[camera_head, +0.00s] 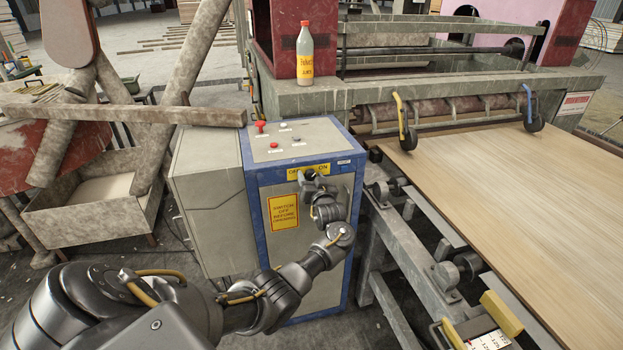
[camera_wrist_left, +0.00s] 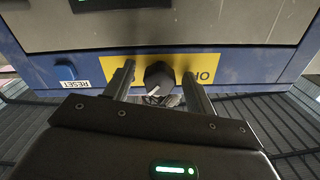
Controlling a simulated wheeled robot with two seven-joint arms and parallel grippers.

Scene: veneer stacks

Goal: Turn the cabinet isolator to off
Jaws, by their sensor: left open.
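The cabinet (camera_head: 348,215) is a grey box with a blue frame. Its yellow OFF/ON label (camera_head: 323,169) is partly covered by my left gripper (camera_head: 309,178) in the head view. In the left wrist view the isolator knob (camera_wrist_left: 158,74) is black with a pale pointer mark, in front of the yellow plate (camera_wrist_left: 222,66). My left gripper (camera_wrist_left: 158,76) is open, with one finger on each side of the knob. Visible gaps separate the fingers from it. My right gripper is not in view.
A red button (camera_head: 273,145) and a red mushroom button (camera_head: 260,127) sit on the cabinet top. A blue button (camera_wrist_left: 67,73) is beside the RESET label. A bottle (camera_head: 305,55) stands on the machine behind. The veneer table (camera_head: 520,190) lies right of the cabinet.

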